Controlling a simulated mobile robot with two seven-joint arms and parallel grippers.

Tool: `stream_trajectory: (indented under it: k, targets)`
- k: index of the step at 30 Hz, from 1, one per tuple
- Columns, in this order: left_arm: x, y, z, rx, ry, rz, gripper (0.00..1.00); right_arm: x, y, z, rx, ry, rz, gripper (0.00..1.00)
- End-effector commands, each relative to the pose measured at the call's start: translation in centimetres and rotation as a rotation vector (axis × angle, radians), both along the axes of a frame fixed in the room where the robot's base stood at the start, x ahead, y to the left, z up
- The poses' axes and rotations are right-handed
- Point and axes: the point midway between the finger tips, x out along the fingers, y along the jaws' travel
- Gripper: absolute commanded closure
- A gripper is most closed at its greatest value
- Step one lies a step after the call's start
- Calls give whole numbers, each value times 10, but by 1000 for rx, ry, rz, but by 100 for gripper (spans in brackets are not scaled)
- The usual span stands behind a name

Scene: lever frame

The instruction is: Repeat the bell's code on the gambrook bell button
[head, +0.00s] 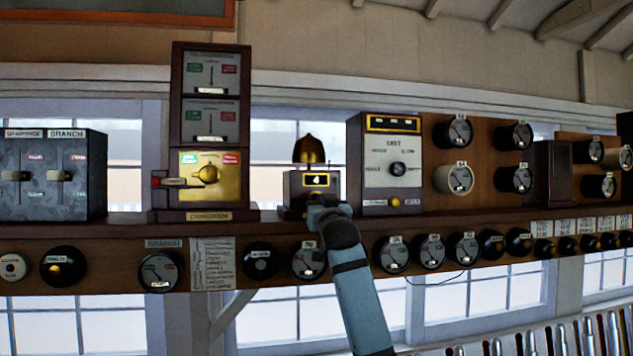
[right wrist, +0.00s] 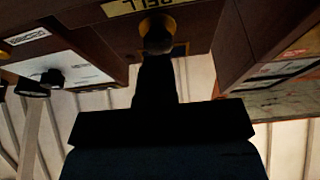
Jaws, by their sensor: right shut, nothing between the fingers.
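The bell box (head: 299,185), small and dark wood, stands on the shelf with a brass dome bell (head: 308,151) on top. Its small front window (head: 316,180) shows a pale mark like a 4. My right gripper (head: 325,205) is shut and empty in front of the box's lower part, hiding the button in the head view. In the right wrist view, the gripper (right wrist: 156,62) points at a round button (right wrist: 157,34) beneath an upside-down BELL label (right wrist: 138,5). Its tips overlap the button; I cannot tell whether they touch. My left gripper is not in view.
A tall instrument with a brass face and a GAMBROOK plate (head: 209,216) stands left of the bell box. A taller test box (head: 392,160) stands to its right. Several round dials line the shelf front (head: 100,232). Levers (head: 585,335) stand at bottom right.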

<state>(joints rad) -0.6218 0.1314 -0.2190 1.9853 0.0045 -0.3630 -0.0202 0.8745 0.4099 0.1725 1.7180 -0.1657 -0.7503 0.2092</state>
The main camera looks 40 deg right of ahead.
Motion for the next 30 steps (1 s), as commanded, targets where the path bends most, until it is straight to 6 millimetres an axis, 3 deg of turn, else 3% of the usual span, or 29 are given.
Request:
stream_trajectory:
  k: [30]
  targets:
    - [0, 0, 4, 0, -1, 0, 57, 12, -7, 0, 0, 0, 0, 100]
